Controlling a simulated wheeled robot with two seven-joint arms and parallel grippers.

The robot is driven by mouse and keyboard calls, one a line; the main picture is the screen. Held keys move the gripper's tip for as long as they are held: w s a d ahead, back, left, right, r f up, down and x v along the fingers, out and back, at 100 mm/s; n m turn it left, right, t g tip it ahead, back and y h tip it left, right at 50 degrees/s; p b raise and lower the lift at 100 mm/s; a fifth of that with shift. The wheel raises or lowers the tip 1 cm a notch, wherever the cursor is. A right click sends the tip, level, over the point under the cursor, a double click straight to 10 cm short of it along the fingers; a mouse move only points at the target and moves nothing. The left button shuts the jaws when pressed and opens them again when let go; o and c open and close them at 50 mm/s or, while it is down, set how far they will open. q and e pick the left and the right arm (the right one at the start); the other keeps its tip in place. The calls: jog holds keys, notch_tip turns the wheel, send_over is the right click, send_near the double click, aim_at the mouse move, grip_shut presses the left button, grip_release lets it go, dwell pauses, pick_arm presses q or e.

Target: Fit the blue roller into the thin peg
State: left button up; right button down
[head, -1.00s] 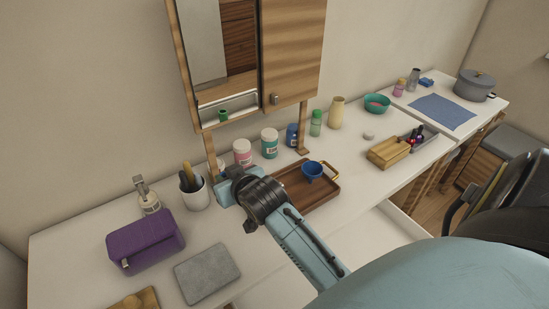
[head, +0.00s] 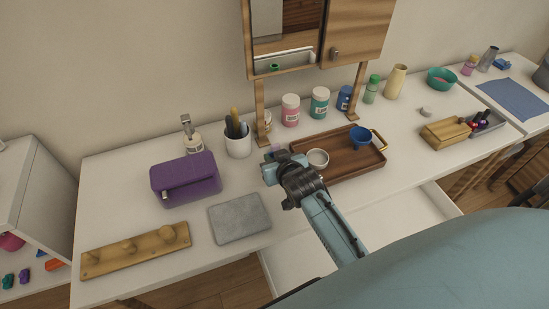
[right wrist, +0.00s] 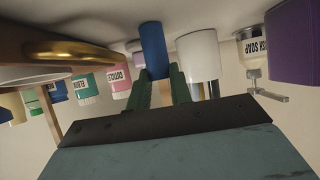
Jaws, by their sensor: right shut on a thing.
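My right gripper (head: 268,168) is above the counter at the tray's left end. In the right wrist view its green fingers (right wrist: 163,82) are shut on the blue roller (right wrist: 153,48), an upright blue cylinder. The roller is hidden behind the gripper in the head view. A wooden board (head: 108,263) with three round pegs lies at the counter's front left, far from the gripper. The leftmost peg (head: 93,258) looks the thinnest. My left gripper is not in view.
A soap bottle (head: 191,134) stands behind the bag. The wooden tray (head: 345,160) holds a blue cup (head: 360,138) and a pale round piece (head: 318,158).

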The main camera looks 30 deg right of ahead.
jog(key=shift+f, duration=0.15)
jog(key=c, duration=1.3)
grip_release()
jog(key=shift+o, duration=0.2)
